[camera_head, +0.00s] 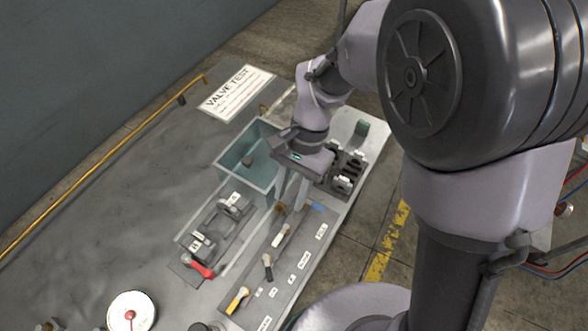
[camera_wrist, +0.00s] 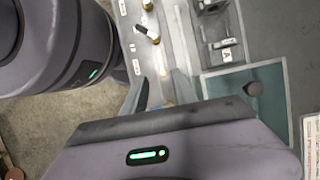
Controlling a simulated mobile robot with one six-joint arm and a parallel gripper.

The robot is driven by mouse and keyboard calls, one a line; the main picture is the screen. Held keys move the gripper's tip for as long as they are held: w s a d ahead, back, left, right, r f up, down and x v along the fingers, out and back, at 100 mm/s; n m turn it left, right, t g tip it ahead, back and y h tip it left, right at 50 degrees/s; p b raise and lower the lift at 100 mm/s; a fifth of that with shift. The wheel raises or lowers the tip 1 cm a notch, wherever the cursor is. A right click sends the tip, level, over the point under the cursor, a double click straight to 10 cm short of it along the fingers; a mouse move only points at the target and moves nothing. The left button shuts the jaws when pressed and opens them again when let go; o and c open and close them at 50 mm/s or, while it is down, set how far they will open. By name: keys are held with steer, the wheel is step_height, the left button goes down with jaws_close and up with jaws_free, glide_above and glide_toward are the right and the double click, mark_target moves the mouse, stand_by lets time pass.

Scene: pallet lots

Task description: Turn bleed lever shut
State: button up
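A grey valve panel (camera_head: 262,292) on the table carries a row of levers with small white labels. I can make out a yellow lever (camera_head: 237,299), a dark lever with a pale tip (camera_head: 267,262) and a cream-tipped lever (camera_head: 281,236). The labels are too small to tell surely which one is the bleed lever. My gripper (camera_head: 291,206) points down over the panel's far end, its fingers apart. In the wrist view my gripper (camera_wrist: 161,88) shows a gap between the fingers, with a brass-coloured part beneath. Contact cannot be told.
A teal open bin (camera_head: 228,164) stands left of my gripper with a dark knob-like item inside. A fixture with a red lever (camera_head: 200,268) lies nearer. A dark rack (camera_head: 345,170) is at the right, a white VALVE TEST sheet (camera_head: 237,92) behind. The table's left is largely clear.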

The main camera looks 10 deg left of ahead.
steer(key=p+v, duration=0.1)
steer(key=v, duration=0.4)
